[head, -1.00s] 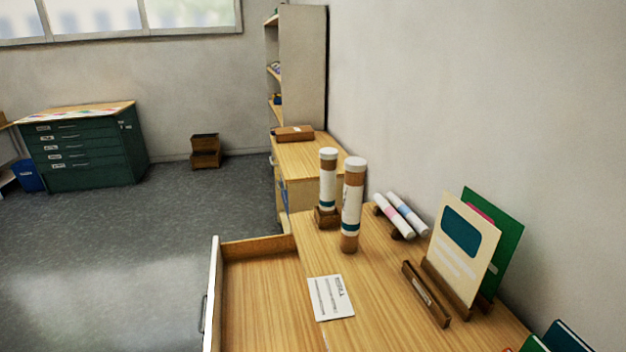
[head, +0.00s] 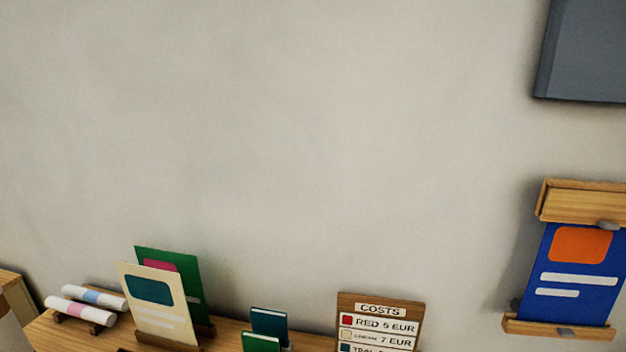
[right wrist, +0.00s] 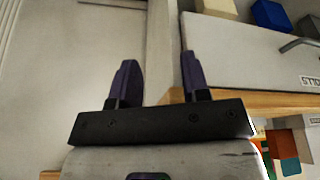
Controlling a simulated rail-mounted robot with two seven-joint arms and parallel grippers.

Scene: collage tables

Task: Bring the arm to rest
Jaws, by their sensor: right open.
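My right gripper (right wrist: 158,82) shows in the right wrist view with its two dark fingers apart and nothing between them. A pale drawer front (right wrist: 245,55) with a handle is beyond and to the right of the fingers. Neither gripper shows in the head view, and my left gripper is in no view.
In the head view a wooden desk (head: 222,340) along the wall bears a cream card (head: 155,300), a green card (head: 190,278), paper rolls (head: 80,308), small books (head: 268,325) and a costs board (head: 380,328). A blue poster (head: 570,275) and grey panel (head: 585,50) are at right.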

